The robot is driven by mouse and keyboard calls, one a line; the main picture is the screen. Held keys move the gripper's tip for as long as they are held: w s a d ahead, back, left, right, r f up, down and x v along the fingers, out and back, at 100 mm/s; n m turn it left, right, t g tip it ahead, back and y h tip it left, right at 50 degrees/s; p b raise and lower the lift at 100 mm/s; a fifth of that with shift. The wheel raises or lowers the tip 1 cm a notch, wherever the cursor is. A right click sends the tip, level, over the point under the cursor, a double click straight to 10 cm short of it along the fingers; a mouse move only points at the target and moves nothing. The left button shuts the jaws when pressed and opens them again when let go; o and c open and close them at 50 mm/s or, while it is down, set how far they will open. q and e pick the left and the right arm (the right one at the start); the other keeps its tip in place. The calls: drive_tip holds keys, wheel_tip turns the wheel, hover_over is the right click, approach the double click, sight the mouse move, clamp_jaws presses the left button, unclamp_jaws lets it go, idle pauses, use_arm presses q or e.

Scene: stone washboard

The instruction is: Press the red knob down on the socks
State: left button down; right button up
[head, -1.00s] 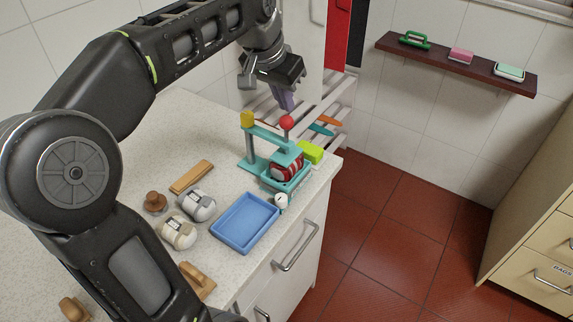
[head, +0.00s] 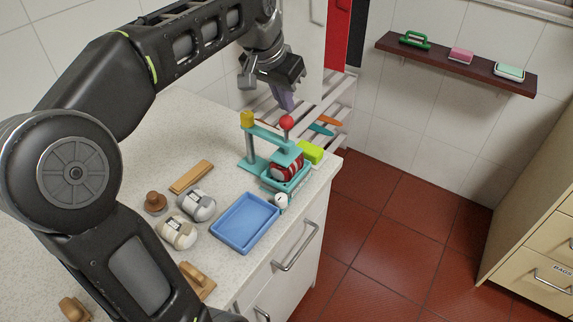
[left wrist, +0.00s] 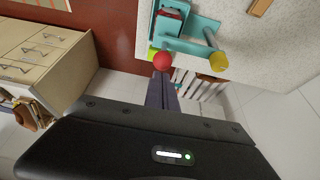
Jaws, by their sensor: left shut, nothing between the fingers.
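The red knob (head: 287,122) sits at the free end of the teal press's arm. The teal press (head: 267,133) stands near the counter's far right corner, with a yellow cap (head: 247,119) on its post. Red and white striped socks (head: 287,167) lie in the press's tray under the arm. My left gripper (head: 287,104) is shut and empty, its fingertips pointing down just above the red knob. In the left wrist view the fingertips (left wrist: 161,75) appear right by the red knob (left wrist: 163,61); I cannot tell whether they touch. My right gripper is not in view.
A blue tray (head: 245,222) is in front of the press. Two rolled sock bundles (head: 197,205), a wooden block (head: 191,177) and wooden knobs lie to its left. A lime green block (head: 311,151) is beside the press. A slatted rack (head: 335,103) stands behind the counter.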

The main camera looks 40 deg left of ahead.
sight(286, 117)
use_arm(q)
drive_tip(key=shift+f, duration=0.15)
drive_tip(key=shift+f+b, duration=1.05)
drive_tip(key=shift+f, duration=0.05)
drive_tip(key=shift+s+f, duration=0.15)
drive_tip(key=shift+f, duration=0.1)
idle(1.8)
drive_tip(key=shift+r, duration=0.15)
wheel_tip(286, 117, up, 5)
drive_tip(key=p, duration=0.4)
drive_tip(key=shift+r+p, duration=0.2)
drive_tip(key=shift+p, duration=0.15)
